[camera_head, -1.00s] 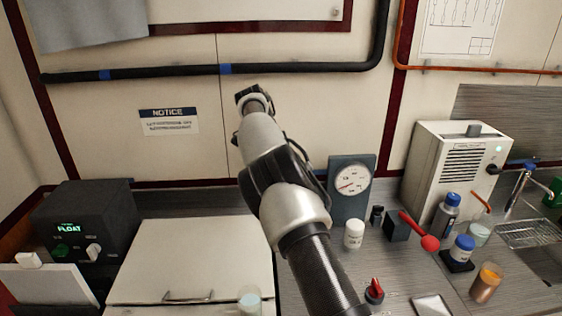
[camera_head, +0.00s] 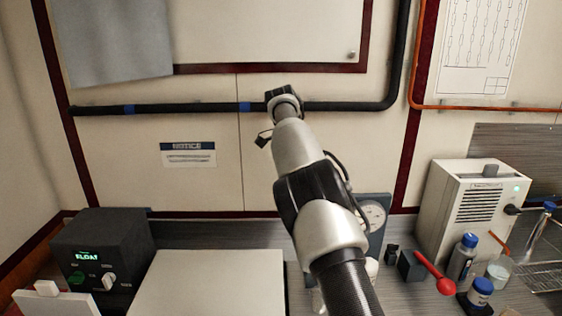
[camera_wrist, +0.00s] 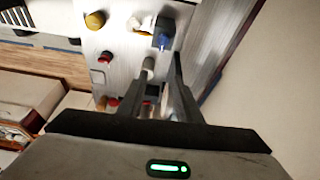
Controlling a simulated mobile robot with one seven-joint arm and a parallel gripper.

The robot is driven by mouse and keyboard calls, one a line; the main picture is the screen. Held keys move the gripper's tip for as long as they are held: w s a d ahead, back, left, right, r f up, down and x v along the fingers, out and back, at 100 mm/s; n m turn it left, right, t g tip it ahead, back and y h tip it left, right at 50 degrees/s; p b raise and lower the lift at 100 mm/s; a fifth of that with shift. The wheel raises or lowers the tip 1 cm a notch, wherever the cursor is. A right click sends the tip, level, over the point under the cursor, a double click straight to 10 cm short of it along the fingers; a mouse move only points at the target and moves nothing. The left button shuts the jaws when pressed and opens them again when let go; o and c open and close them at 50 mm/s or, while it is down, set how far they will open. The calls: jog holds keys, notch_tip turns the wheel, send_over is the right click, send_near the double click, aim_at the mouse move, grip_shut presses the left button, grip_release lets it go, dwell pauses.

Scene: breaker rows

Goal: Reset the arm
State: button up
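My arm reaches forward and up from the bottom of the head view, its far end in front of the black wall pipe (camera_head: 190,108). My gripper's fingers are mostly hidden behind the wrist in the head view. In the wrist view my gripper (camera_wrist: 163,68) shows two dark fingers apart with a gap between them. I see nothing held in it. It hangs above the counter, with small bottles and knobs far beyond the fingertips.
Below stand a black box with a green display (camera_head: 100,250), a white lidded box (camera_head: 210,285), a gauge (camera_head: 375,215), a red-handled tool (camera_head: 432,272), bottles (camera_head: 462,257) and a white machine (camera_head: 475,212). The wall with a notice sign (camera_head: 188,154) is behind my arm.

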jog(key=s+d+r+n+t+y, duration=0.1)
jog(key=s+d+r+n+y, duration=0.15)
jog(key=s+d+r, duration=0.6)
jog(key=s+a+r+n+t+y, duration=0.1)
jog(key=s+r+n, duration=0.4)
jog(key=s, duration=0.4)
jog(key=s+a+f+n+t, duration=0.1)
jog(key=s+f+n, duration=0.3)
jog(key=s, duration=0.8)
jog(key=s+a+f+n+t, duration=0.2)
jog(key=s+f+n, duration=0.2)
jog(key=s, duration=0.7)
jog(key=shift+s+a+f+n, duration=0.15)
jog(key=shift+s+a+n, duration=0.15)
jog(key=shift+n, duration=0.65)
jog(key=shift+d, duration=0.15)
